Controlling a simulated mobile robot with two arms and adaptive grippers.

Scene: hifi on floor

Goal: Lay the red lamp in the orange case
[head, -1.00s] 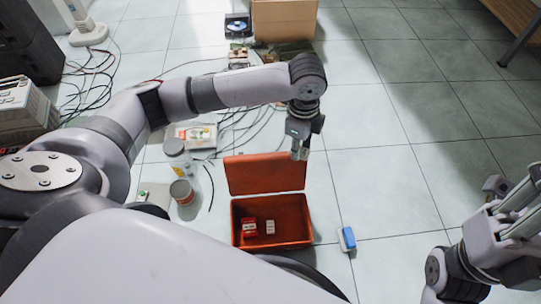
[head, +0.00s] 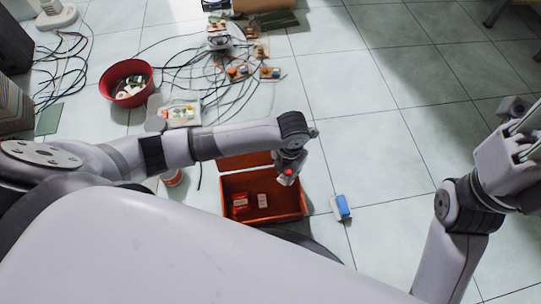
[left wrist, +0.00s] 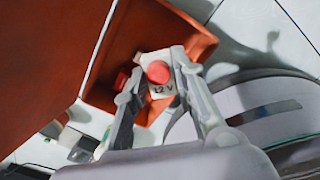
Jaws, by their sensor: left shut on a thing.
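The orange case (head: 262,219) lies open on the floor in the head view, its lid (head: 240,161) raised at the back and partly hidden by my left arm. My left gripper (head: 287,180) is over the case's right back part, pointing down, shut on the red lamp (head: 289,172). In the left wrist view the red lamp (left wrist: 158,72) sits between the fingertips, with the case (left wrist: 193,38) behind it. My right gripper (head: 518,128) is at the right edge; its fingers do not show clearly.
A red item (head: 240,203) and a small white item (head: 262,201) lie in the case. A blue and white block (head: 341,207) is on the floor to its right. Behind are a red bowl (head: 127,84), loose cables and small boards.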

